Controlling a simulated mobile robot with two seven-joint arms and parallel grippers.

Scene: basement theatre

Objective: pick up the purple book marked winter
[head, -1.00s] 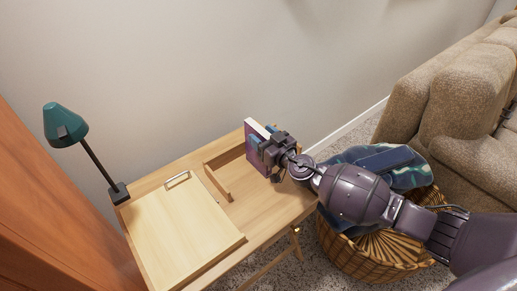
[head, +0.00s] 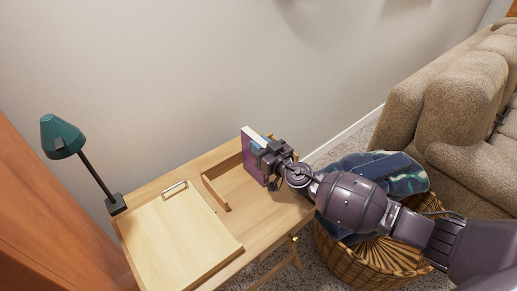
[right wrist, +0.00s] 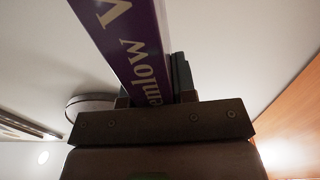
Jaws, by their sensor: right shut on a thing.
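A purple book (head: 252,164) with a white page edge stands upright over the back right part of the wooden desk (head: 262,203). My right gripper (head: 264,157) is shut on it from the right side. In the head view I cannot tell whether its lower edge touches the desk. In the right wrist view the purple spine (right wrist: 129,45) rises from between the fingers (right wrist: 155,95), with pale letters reading "emlow" and a "W"; the rest of the lettering is cut off. My left gripper is not in view.
A teal lamp (head: 62,137) stands at the desk's left corner, beside a raised wooden panel (head: 180,240) and a low divider (head: 215,193). A wicker basket (head: 350,262) with blue cloth sits right of the desk, near a brown sofa (head: 465,105). The wall is close behind.

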